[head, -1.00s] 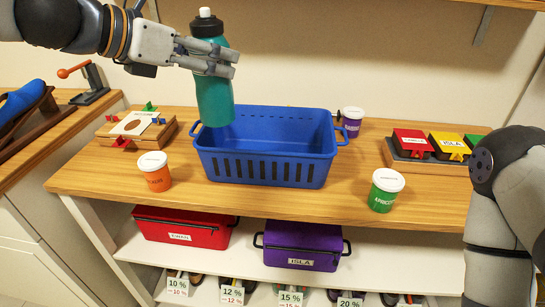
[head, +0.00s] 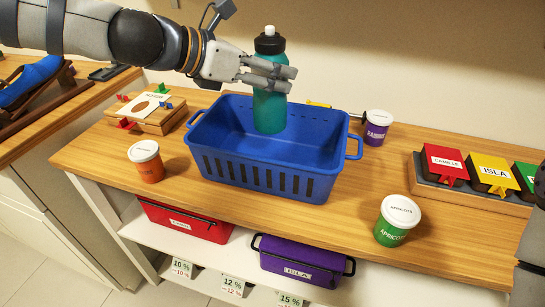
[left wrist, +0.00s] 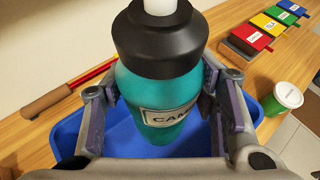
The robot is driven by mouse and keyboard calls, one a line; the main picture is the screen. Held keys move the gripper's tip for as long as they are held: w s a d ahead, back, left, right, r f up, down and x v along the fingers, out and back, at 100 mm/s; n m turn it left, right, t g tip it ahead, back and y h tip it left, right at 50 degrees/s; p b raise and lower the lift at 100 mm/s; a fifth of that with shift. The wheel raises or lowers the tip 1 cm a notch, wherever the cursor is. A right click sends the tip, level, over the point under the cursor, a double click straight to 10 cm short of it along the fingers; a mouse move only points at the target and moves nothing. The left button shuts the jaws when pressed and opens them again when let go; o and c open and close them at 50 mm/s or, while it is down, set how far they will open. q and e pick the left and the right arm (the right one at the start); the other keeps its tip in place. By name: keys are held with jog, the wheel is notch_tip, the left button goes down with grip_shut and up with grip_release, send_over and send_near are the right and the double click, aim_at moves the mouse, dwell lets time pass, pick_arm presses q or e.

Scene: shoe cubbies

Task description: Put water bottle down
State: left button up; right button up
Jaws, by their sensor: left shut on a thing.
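A teal water bottle (head: 268,108) with a black collar and white cap stands upright, its lower part inside the blue basket (head: 215,172) on the wooden counter. My left gripper (head: 284,79) is shut around the bottle's upper body. In the left wrist view the bottle (left wrist: 165,95) sits between both fingers, with a partly hidden label reading "CAM". The blue basket (left wrist: 68,137) lies below it. I cannot tell whether the bottle's base touches the basket floor. My right gripper is not in view.
An orange cup (head: 147,165) stands left of the basket, a green cup (head: 395,228) right of it, a purple cup (head: 376,128) behind right. A tray of coloured boxes (head: 478,195) is at right. Red (head: 185,220) and purple (head: 300,268) bins sit on the shelf below.

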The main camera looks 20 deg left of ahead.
aim_at(271, 120)
pick_arm(q)
jog(key=f+b, duration=0.1)
jog(key=f, duration=0.6)
jog(key=shift+w+d+b, duration=0.15)
jog(key=shift+w+b, duration=0.05)
jog(key=shift+b, duration=0.2)
notch_tip(271, 120, down, 4)
jog(key=shift+r+b, duration=0.1)
jog(key=shift+b, duration=0.65)
jog(key=shift+r, duration=0.3)
jog(key=shift+f, duration=0.15)
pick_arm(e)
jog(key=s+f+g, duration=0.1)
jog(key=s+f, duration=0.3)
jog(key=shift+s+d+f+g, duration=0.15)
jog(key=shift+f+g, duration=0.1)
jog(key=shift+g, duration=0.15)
pick_arm(q)
jog(key=o, duration=1.7)
jog(key=shift+c, duration=0.2)
